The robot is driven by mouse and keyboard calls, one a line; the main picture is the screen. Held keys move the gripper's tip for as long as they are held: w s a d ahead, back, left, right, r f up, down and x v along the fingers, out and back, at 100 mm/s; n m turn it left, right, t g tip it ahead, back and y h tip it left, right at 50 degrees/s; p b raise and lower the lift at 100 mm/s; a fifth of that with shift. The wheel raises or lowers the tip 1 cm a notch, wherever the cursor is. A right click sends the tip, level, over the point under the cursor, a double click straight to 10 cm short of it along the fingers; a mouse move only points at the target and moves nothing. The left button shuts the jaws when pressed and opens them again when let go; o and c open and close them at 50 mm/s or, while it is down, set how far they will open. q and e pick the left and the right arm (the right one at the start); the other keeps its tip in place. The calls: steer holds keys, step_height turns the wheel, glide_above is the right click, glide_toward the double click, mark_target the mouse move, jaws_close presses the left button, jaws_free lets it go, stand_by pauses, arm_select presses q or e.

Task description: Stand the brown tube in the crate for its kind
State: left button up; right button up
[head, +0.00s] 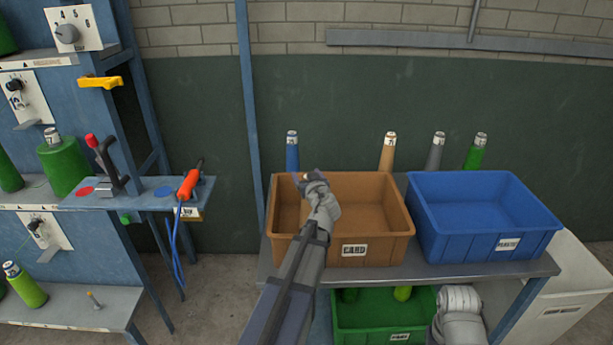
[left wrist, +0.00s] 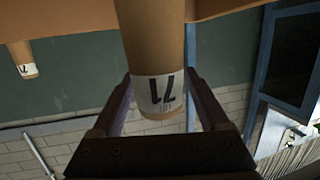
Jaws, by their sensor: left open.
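The brown crate (head: 395,225) labelled CARD stands on a bench. My left gripper (head: 306,180) is over its inside, toward the left. In the left wrist view, a brown tube (left wrist: 152,40) with a white label is between the open fingers (left wrist: 160,108). Its labelled end shows; its other end is out of the picture. In the head view the gripper mostly hides this tube. Another brown tube (head: 388,152) stands behind the crates; a brown tube also shows at the left wrist view's left (left wrist: 22,52).
The blue crate (head: 490,205) stands right of the brown one, with a green crate (head: 375,325) below the bench. Blue (head: 292,152), grey (head: 435,152) and green (head: 475,152) tubes stand behind. A blue shelf frame (head: 110,190) with green cylinders is at left.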

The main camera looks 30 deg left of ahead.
arm_select(q)
steer(key=p+v, duration=0.2)
steer(key=v, duration=1)
steer(key=shift+r, duration=0.2)
